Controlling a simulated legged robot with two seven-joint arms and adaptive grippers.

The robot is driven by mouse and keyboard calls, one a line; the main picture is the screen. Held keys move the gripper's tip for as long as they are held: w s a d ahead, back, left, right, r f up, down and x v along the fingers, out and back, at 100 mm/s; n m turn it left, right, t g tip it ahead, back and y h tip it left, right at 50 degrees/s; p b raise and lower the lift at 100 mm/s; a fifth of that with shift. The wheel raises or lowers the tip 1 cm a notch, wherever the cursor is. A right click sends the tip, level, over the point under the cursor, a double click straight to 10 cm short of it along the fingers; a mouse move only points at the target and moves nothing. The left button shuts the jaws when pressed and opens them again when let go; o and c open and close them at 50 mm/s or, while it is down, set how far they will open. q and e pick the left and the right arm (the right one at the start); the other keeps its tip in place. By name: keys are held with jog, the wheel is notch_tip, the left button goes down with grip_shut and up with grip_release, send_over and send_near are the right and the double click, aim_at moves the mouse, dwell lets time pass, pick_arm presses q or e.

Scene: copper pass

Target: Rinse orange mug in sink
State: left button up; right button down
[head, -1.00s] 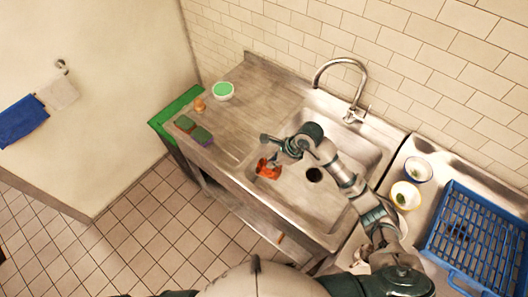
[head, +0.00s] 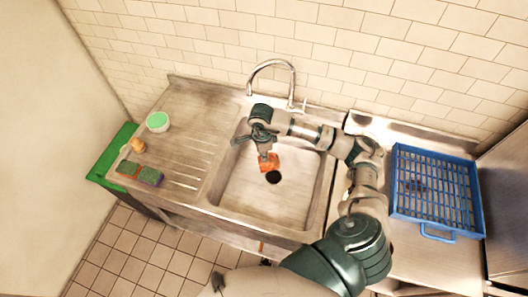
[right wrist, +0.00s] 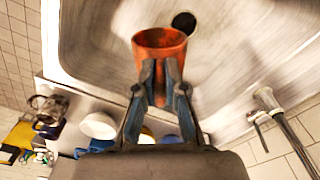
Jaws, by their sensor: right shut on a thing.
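The orange mug (head: 269,164) is inside the sink basin area (head: 285,205), just behind the dark drain (head: 273,178) in the head view. My right gripper (head: 266,152) reaches in from the right and is shut on the mug. In the right wrist view, the fingers (right wrist: 161,72) pinch the mug (right wrist: 158,42) at its near side, where the handle seems to be. The drain (right wrist: 184,22) shows beyond it. I cannot tell whether the mug touches the basin floor. The curved tap (head: 270,64) stands behind the basin; no water stream shows. My left gripper is not in view.
A blue rack (head: 437,190) stands on the right counter. My right arm crosses the basin's right rim.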

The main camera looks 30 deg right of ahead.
notch_tip(320, 180, down, 10)
jog(key=b, duration=0.7)
jog(key=shift+a+f, duration=0.1)
jog(key=shift+f, duration=0.15)
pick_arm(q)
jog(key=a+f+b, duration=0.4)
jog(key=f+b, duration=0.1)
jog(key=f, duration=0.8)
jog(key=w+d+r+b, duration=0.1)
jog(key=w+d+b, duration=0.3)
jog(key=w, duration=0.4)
pick_arm(e)
notch_tip(320, 180, down, 11)
jog(key=shift+a+r, duration=0.2)
jog(key=shift+a, duration=0.1)
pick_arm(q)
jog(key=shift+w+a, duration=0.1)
pick_arm(e)
jog(key=shift+a, duration=0.1)
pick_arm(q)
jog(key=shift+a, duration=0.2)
pick_arm(e)
jog(key=shift+a+r, duration=0.1)
jog(key=shift+a, duration=0.15)
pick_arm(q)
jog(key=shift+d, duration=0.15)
pick_arm(e)
jog(key=shift+d, duration=0.3)
